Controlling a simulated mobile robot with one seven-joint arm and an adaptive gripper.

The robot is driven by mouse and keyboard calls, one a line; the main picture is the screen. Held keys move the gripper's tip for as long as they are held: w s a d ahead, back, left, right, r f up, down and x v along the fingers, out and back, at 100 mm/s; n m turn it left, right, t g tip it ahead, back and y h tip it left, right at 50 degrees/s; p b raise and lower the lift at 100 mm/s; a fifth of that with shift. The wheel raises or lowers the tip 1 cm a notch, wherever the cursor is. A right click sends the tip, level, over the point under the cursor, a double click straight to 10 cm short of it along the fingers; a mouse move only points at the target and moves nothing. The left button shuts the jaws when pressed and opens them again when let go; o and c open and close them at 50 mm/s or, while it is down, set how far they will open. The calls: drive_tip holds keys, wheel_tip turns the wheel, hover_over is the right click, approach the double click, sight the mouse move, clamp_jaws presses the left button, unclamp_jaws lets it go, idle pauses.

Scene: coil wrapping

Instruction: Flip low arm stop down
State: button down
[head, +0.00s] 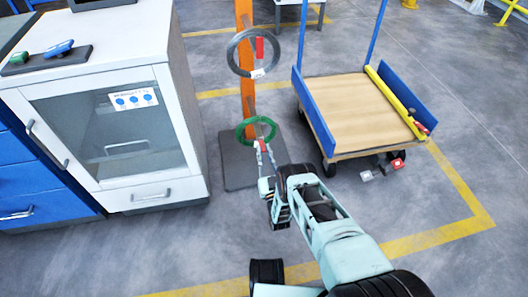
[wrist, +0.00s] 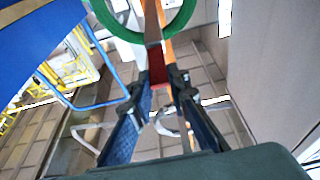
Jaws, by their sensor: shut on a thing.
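An orange post (head: 245,70) stands on a dark floor plate (head: 239,178). A grey coil (head: 233,62) hangs on its upper arm, where a red stop (head: 260,48) stands upright. A green coil (head: 245,138) hangs on the lower arm and shows at the top of the wrist view (wrist: 178,28). My gripper (head: 262,152) is at the lower arm, just below the green coil. In the wrist view my gripper (wrist: 158,80) has its fingertips closed on the red low arm stop (wrist: 156,62). The fingers partly hide the stop, and its exact tilt is unclear.
A cart (head: 350,112) with blue ends and a yellow bar (head: 397,100) stands right of the post. A white cabinet (head: 175,95) with a glass front stands left. Open floor with yellow lines (head: 430,237) lies in front.

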drive_tip(key=shift+w+r, duration=0.1)
drive_tip(key=shift+w, duration=0.05)
drive_tip(key=c, duration=1.8)
unclamp_jaws()
drive_tip(key=shift+c, duration=0.2)
drive_tip(key=v, duration=0.7)
drive_tip(key=shift+s, duration=0.3)
drive_tip(key=shift+w, duration=0.1)
